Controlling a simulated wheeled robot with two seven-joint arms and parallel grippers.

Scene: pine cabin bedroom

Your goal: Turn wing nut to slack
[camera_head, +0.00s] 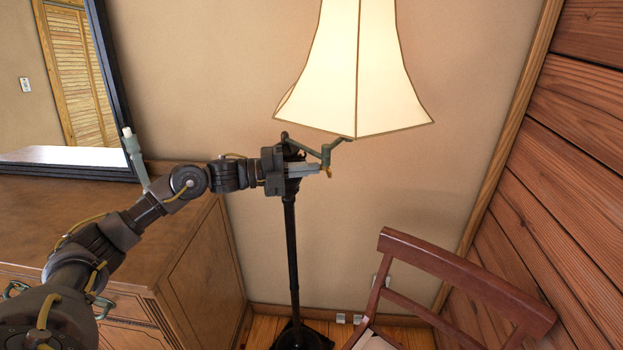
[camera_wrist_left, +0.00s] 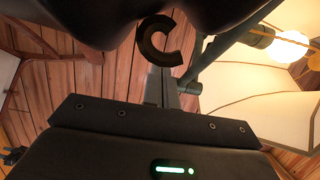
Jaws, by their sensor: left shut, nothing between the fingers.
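A lit floor lamp stands against the wall, with a cream shade (camera_head: 385,75) and a dark pole (camera_head: 291,245). A green bracket (camera_head: 328,152) reaches right under the shade. A small brass-coloured piece (camera_head: 329,173) hangs at its lower end; I cannot tell whether it is the wing nut. My left gripper (camera_head: 316,170) is shut and empty in front of the pole, its fingertips close to that piece; contact is unclear. In the left wrist view, the closed fingers (camera_wrist_left: 165,85) point toward a dark C-shaped part (camera_wrist_left: 158,42). My right gripper is out of view.
A wooden dresser (camera_head: 125,232) with a dark-framed mirror stands at the left. A reddish wooden chair (camera_head: 460,285) stands at the lower right, beside the plank wall (camera_head: 560,190).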

